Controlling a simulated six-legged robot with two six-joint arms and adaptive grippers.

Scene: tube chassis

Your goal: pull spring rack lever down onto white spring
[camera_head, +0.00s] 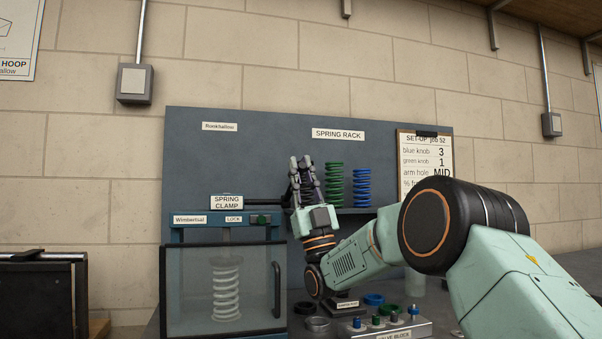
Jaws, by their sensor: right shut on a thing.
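The white spring (226,292) stands upright behind the clear front of a framed guard (180,318) at the lower left. Above it is the spring clamp, marked with a white label (227,202). A dark lever bar (264,201) runs right from the clamp toward my right gripper. My right gripper (303,168) points up in front of the back panel, with its fingers closed around the lever's end. The fingers hide most of that end. The lever looks about level, above the spring. My left gripper is not in view.
A green spring (335,185) and a blue spring (362,187) stand on the rack shelf just right of my right gripper. A valve block (400,329), a blue ring (373,299) and other small parts lie below. A clipboard (424,160) hangs at the right.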

